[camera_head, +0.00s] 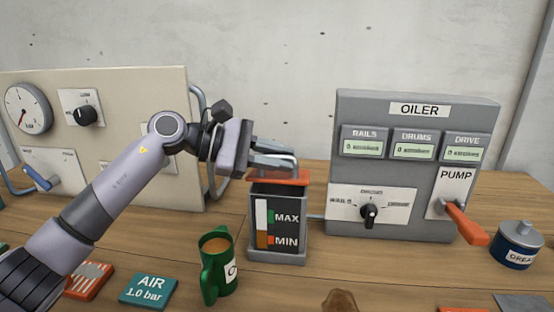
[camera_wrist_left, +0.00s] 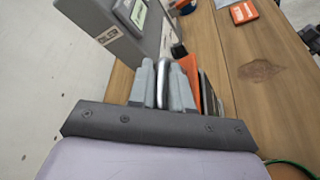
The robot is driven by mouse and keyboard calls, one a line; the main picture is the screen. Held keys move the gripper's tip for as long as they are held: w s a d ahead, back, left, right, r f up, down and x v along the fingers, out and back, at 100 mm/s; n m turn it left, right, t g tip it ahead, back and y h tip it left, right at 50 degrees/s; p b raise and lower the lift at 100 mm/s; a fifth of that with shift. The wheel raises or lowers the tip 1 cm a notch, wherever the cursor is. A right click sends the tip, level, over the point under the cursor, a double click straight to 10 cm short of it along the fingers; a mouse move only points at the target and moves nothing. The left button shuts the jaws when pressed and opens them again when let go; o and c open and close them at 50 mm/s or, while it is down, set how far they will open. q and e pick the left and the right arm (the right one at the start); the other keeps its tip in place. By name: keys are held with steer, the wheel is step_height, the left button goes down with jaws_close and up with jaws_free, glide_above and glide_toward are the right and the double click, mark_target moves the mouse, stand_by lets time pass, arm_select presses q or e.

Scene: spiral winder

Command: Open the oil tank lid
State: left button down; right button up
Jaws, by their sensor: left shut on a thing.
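My left gripper (camera_head: 274,158) reaches in from the left just above the lid and is shut on the handle. In the left wrist view the shiny handle (camera_wrist_left: 164,82) stands between my two grey fingers, with the orange lid (camera_wrist_left: 191,76) beside them.
The grey oiler (camera_head: 418,110) with an orange pump lever (camera_head: 468,224) stands right of the tank. A green jug (camera_head: 217,268) is in front-left, near an AIR card (camera_head: 148,286). A beige gauge panel (camera_head: 110,120) stands behind my arm. A blue grease tin (camera_head: 518,246) is far right.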

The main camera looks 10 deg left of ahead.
mark_target(279, 172)
arm_select(q)
steer(key=shift+w+r+n+g+p, duration=0.3)
steer(key=shift+w+r+n+p, duration=0.2)
steer(key=shift+r, duration=0.15)
steer(key=shift+w+r+n+g+p, duration=0.2)
steer(key=shift+w+n+g+p, duration=0.15)
steer(key=shift+n, duration=0.15)
steer(key=shift+w+r+n+y+p, duration=0.1)
steer(key=shift+w+n+y+p, duration=0.2)
steer(key=shift+w+n+p, duration=0.1)
steer(key=shift+g, duration=0.25)
steer(key=c, duration=1.4)
jaws_free()
